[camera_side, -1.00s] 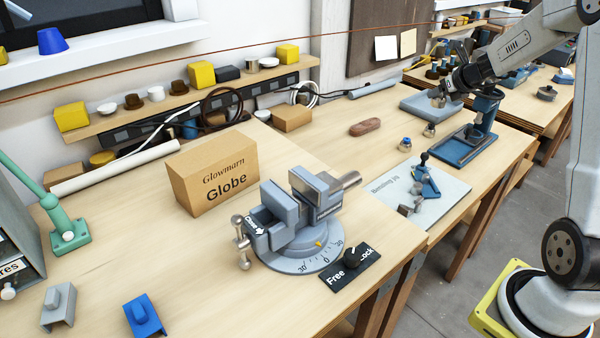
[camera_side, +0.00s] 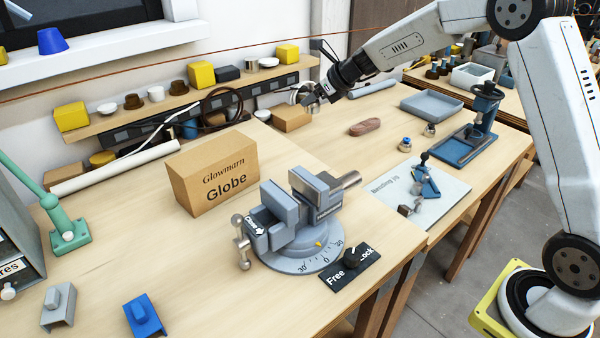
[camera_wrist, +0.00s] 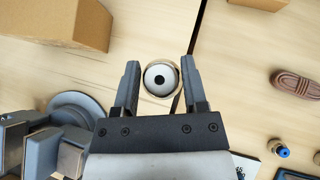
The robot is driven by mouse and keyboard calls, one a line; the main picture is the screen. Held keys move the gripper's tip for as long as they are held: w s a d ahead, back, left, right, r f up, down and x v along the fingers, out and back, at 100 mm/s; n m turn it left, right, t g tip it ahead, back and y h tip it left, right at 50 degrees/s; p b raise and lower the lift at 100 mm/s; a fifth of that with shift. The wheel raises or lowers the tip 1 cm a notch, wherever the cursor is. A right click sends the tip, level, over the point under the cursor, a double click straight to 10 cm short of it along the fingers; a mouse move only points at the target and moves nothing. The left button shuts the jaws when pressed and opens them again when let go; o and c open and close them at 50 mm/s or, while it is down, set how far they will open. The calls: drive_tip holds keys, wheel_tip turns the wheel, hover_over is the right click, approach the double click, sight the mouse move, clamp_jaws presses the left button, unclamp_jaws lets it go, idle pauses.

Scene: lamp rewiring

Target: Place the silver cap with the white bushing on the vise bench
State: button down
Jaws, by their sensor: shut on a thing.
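My gripper (camera_side: 316,98) is raised above the back of the vise bench (camera_side: 130,235), near the small cardboard box. In the wrist view my gripper (camera_wrist: 160,68) is shut on a round cap (camera_wrist: 160,79). The cap has a white bushing face, a dark centre hole and a thin pale metallic rim, and sits between the fingertips. In the side view it is too small to make out clearly. The grey vise (camera_side: 295,215) stands on the bench towards its front right edge; it also shows at lower left in the wrist view (camera_wrist: 35,145).
The Glowmarn Globe box (camera_side: 212,172) stands behind the vise. A small cardboard box (camera_side: 292,119) is near the wall. A brown cord bundle (camera_side: 364,127) and a blue-bushed cap (camera_side: 405,145) lie to the right. Bare wood lies left of the vise.

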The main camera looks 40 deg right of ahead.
drive_tip(key=s+a+n+g+y, duration=0.3)
drive_tip(key=a+n, duration=0.2)
drive_tip(key=a, duration=1.7)
drive_tip(key=s+a+n+g+y, duration=0.2)
drive_tip(key=s+a+n, duration=0.15)
drive_tip(key=a, duration=1.85)
drive_tip(key=shift+n, duration=0.45)
drive_tip(key=shift+a+f, duration=0.15)
drive_tip(key=shift+f, duration=7.6)
drive_tip(key=shift+f, duration=0.1)
drive_tip(key=shift+c, duration=0.6)
unclamp_jaws()
